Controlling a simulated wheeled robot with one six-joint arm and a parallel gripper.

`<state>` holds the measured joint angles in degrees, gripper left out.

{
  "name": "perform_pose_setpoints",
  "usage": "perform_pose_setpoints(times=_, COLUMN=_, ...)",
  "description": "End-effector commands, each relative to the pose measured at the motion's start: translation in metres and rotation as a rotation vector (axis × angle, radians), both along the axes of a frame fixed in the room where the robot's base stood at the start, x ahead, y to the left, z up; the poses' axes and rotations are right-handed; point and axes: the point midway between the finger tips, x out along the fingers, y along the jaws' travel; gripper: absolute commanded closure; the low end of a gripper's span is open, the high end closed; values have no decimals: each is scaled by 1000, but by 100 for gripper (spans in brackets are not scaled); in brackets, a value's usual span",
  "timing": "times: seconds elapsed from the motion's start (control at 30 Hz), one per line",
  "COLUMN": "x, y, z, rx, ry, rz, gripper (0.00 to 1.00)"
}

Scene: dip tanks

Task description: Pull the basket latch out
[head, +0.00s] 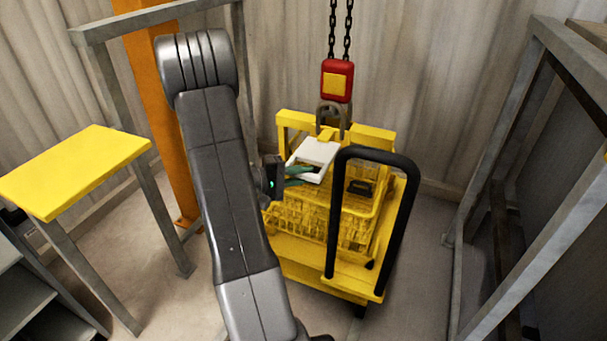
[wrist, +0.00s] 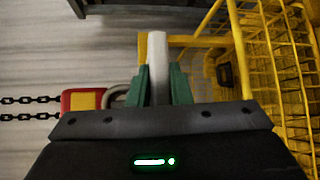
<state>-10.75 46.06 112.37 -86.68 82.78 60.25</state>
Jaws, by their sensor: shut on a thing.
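A white frame-shaped handle (head: 319,151), which looks like the latch, shows at the top of the yellow basket (head: 345,232). My gripper (head: 306,176) reaches in from the left, its green fingers shut on the handle's near part. In the wrist view the handle appears as a pale bar (wrist: 158,60) between the two green fingers of my gripper (wrist: 161,88). The yellow basket mesh (wrist: 270,60) is at the right there. How the handle joins the basket cannot be told.
A red and yellow hoist block (head: 337,80) hangs on chains, its hook just behind the handle. A black cart handle (head: 378,156) rises close on the right. A small black piece (head: 360,187) is on the basket. A yellow-topped table (head: 75,168) stands left.

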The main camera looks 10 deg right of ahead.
Motion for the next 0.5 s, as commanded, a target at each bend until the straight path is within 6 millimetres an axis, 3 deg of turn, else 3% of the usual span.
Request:
perform_pose_setpoints(times=0.07, x=1, y=0, z=0, rx=0, ry=0, rz=2, gripper=100)
perform_pose_setpoints(times=0.1, x=1, y=0, z=0, rx=0, ry=0, rz=2, gripper=74)
perform_pose_setpoints(times=0.17, x=1, y=0, z=0, rx=0, ry=0, rz=2, gripper=62)
perform_pose_setpoints(times=0.5, x=1, y=2, z=0, rx=0, ry=0, rz=2, gripper=60)
